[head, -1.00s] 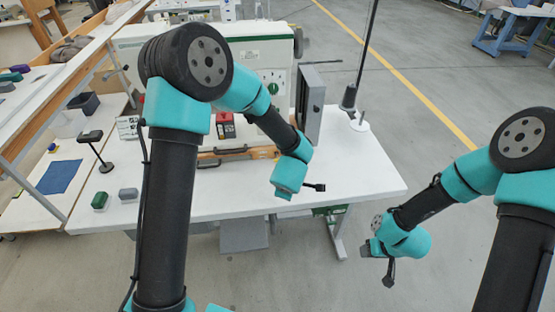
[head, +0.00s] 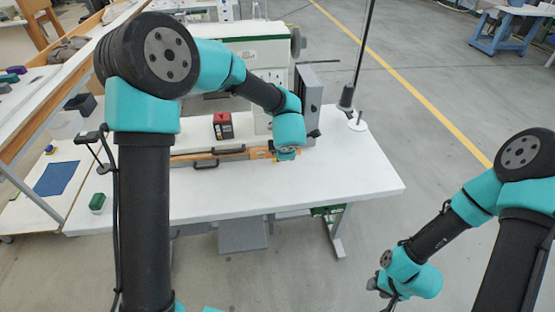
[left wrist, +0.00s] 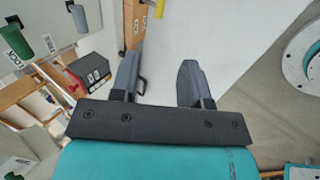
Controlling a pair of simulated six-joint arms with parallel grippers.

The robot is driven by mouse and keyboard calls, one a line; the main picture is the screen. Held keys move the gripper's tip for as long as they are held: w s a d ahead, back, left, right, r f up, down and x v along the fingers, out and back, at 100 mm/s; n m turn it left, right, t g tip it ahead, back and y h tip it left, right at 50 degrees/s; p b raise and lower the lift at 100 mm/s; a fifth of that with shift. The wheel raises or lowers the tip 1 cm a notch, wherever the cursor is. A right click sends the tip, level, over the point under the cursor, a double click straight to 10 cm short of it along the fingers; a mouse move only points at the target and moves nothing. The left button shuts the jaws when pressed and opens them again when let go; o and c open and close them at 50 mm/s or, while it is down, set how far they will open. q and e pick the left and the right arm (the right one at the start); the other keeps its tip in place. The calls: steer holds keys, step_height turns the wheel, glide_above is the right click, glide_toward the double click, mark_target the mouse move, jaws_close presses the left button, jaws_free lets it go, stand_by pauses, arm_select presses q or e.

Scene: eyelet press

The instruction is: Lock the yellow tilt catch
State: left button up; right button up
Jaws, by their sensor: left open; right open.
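A small yellow part (left wrist: 159,8), which looks like the tilt catch, shows at the top edge of the left wrist view beside an orange wooden strip (left wrist: 134,22). I cannot tell whether it is locked. My left gripper (left wrist: 160,72) is open and empty, with its two grey fingers spread above the white table. In the head view my left gripper (head: 287,155) is low over the table at the right end of the wooden bar (head: 200,155), and its wrist hides part of that area. My right gripper (head: 383,288) is open, off to the right of the table.
A red and black box (head: 222,125) stands behind the wooden bar, which carries black handles. A white sewing machine (head: 262,55) and a grey panel (head: 309,100) stand behind my left wrist.

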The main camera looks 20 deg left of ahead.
arm_select(q)
steer(key=x, duration=1.5)
steer(key=shift+w+f, duration=0.15)
steer(key=shift+f, duration=0.15)
jaws_close()
